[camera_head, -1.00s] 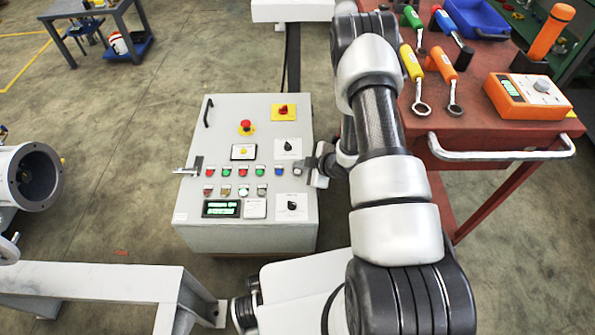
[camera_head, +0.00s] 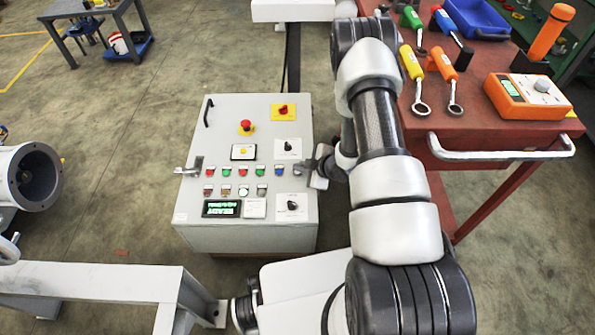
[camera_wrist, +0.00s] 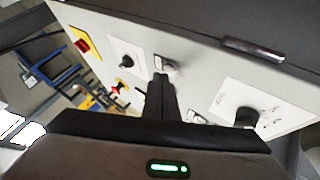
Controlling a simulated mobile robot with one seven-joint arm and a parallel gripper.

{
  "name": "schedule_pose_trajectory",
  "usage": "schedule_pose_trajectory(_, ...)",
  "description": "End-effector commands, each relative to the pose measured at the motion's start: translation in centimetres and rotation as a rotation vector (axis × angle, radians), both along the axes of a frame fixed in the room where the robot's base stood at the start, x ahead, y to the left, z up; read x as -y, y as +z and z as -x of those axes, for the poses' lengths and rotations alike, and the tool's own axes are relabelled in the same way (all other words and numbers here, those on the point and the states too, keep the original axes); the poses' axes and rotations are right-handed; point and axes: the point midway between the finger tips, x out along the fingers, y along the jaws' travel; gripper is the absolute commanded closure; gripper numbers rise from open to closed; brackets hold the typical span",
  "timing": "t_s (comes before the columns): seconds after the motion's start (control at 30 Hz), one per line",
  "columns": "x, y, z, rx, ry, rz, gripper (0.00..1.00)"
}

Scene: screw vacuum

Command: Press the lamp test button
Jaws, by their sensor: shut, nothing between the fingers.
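The grey control box (camera_head: 190,206) stands on the floor left of my arm, its sloped panel carrying rows of coloured push buttons and lamps. A blue button (camera_head: 279,170) sits near the right end of the upper row, with a pale button (camera_head: 297,170) beside it. I cannot read which is labelled lamp test. My gripper (camera_head: 311,164) is shut and empty at the panel's right edge, beside the pale button. In the wrist view its closed fingertips (camera_wrist: 161,78) are close to a metal-rimmed button (camera_wrist: 169,67). I cannot tell whether they touch it.
Rotary knobs (camera_head: 288,146) and (camera_head: 292,205) lie above and below the gripper on the panel. A red emergency stop (camera_head: 246,126), a handle (camera_head: 208,111) and a lit display (camera_head: 221,209) are also there. A red tool cart (camera_head: 470,120) stands right of my arm.

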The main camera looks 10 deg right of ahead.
Motion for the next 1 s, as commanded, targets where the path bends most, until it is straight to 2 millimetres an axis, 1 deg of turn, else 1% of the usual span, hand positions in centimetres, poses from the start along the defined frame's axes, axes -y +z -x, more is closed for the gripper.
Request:
schedule_pose_trajectory(0.63,0.01,-0.81,0.02,0.0,-0.001,-0.001,1.0)
schedule_pose_trajectory(1.0,0.01,-0.59,0.02,-0.001,0.0,0.001,1.0)
